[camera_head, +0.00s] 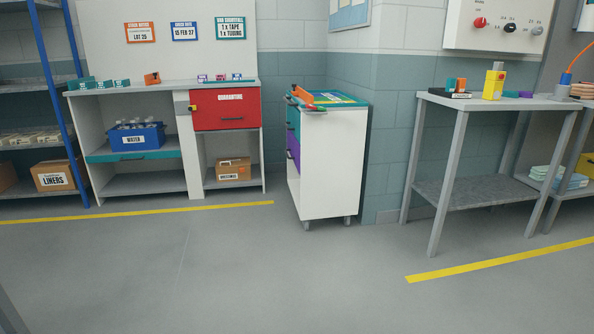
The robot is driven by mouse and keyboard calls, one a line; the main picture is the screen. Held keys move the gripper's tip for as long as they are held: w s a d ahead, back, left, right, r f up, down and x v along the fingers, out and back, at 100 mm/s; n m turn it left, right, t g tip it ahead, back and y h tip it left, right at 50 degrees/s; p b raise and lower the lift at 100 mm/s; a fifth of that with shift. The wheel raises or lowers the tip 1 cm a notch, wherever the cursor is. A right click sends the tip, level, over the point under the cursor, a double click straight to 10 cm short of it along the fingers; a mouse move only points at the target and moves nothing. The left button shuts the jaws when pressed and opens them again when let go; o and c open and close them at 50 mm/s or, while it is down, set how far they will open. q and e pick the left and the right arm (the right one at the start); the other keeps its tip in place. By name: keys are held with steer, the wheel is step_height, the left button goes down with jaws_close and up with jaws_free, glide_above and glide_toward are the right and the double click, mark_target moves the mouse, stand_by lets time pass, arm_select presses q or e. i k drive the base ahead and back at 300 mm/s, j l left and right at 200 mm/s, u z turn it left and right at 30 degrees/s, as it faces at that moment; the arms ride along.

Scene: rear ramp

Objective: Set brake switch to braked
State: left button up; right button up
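No switch that I can read as the brake switch shows clearly. A white wall panel (460,36) at the top right carries a red knob (480,22), a black knob (509,27) and a grey knob (537,30). Their small labels are too small to read. A white cart (330,165) on castors stands against the wall corner, with teal and purple drawers and an orange item (302,95) on top. I cannot tell whether the brake switch belongs to the panel or the cart. Neither of my grippers is in view.
A workbench (150,88) at the left has a red drawer (226,108) and a blue bin (136,138). A blue-framed shelf (54,75) stands far left. The floor (290,275) in front is clear.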

mark_target(316, 108)
steer(key=i+z, duration=0.1)
steer(key=i, duration=0.45)
steer(key=i+j+z, duration=0.1)
steer(key=i, duration=0.5)
steer(key=i+l, duration=0.4)
steer(key=i, duration=0.2)
steer(key=i+l, duration=0.4)
steer(key=i, duration=0.2)
steer(key=i+l, duration=0.4)
steer(key=i, duration=0.15)
steer(key=i+l, duration=0.4)
steer(key=i, duration=0.2)
steer(key=j+u, duration=0.05)
